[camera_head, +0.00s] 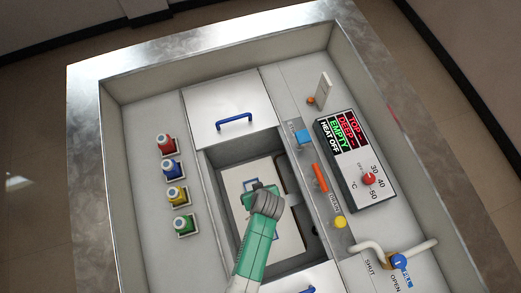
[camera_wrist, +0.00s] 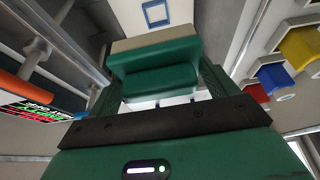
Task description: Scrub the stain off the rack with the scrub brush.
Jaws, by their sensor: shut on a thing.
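The scrub brush (camera_wrist: 155,62) has a green handle block and a beige pad. It sits between the two green fingers of my gripper (camera_wrist: 160,88), which is shut on it. In the head view my gripper (camera_head: 249,199) is over the open basin, with a green part of the brush showing at its tip. Below lies a white panel (camera_head: 287,232), apparently the rack, with blue square outlines; one outline shows ahead of the brush in the wrist view (camera_wrist: 156,13). I cannot make out a stain. Whether the brush touches the panel cannot be told.
A sliding cover with a blue handle (camera_head: 235,121) is behind the basin. Several coloured spools (camera_head: 171,171) line the left. On the right are a blue button (camera_head: 304,137), an orange lever (camera_head: 320,177), a yellow knob (camera_head: 340,222), a display panel (camera_head: 345,135) and a blue-handled valve (camera_head: 400,261).

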